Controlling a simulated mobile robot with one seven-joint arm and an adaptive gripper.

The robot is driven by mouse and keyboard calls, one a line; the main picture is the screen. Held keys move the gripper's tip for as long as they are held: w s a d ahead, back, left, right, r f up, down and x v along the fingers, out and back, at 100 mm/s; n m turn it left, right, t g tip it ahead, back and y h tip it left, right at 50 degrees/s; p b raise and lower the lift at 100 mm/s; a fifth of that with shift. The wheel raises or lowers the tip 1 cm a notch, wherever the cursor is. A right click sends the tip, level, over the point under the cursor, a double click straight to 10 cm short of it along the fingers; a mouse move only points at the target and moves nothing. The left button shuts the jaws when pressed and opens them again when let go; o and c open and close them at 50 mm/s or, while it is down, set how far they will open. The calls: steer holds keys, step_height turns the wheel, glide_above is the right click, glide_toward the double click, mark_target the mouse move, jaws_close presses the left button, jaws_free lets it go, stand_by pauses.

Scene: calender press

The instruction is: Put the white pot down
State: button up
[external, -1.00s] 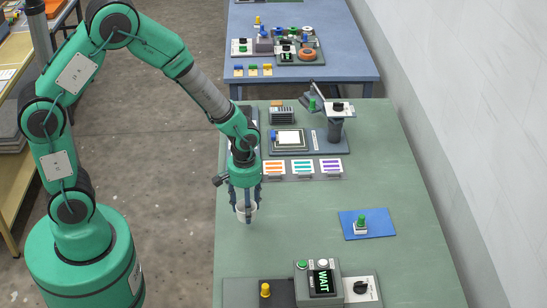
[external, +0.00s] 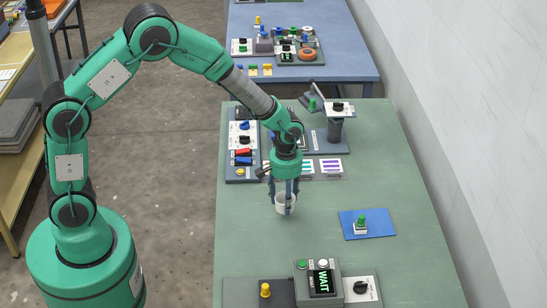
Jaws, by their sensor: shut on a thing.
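The white pot (external: 280,205) is a small cup-like vessel over the left-middle part of the green table (external: 255,250). My gripper (external: 286,208) points straight down and is shut on the white pot, with its dark fingers at the pot's wall. The fingers partly cover the pot. I cannot tell whether the pot's base touches the table or hangs slightly above it.
A control box reading WAIT (external: 322,281) stands at the front. A switch panel (external: 243,150) and striped cards (external: 331,168) lie behind. The table around the pot is clear.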

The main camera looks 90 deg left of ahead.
mark_target(293, 206)
steer(key=shift+w+a, duration=0.3)
steer(key=shift+w, duration=0.6)
steer(key=shift+w+a+f, duration=0.2)
steer(key=shift+w, duration=0.25)
steer(key=shift+f+b, duration=0.45)
steer(key=shift+f, duration=1.2)
steer(key=shift+f, duration=0.15)
steer(key=o, duration=1.1)
steer(key=shift+o, duration=0.2)
step_height(293, 206, up, 12)
steer(key=shift+r+p, duration=0.15)
steer(key=shift+p, duration=0.75)
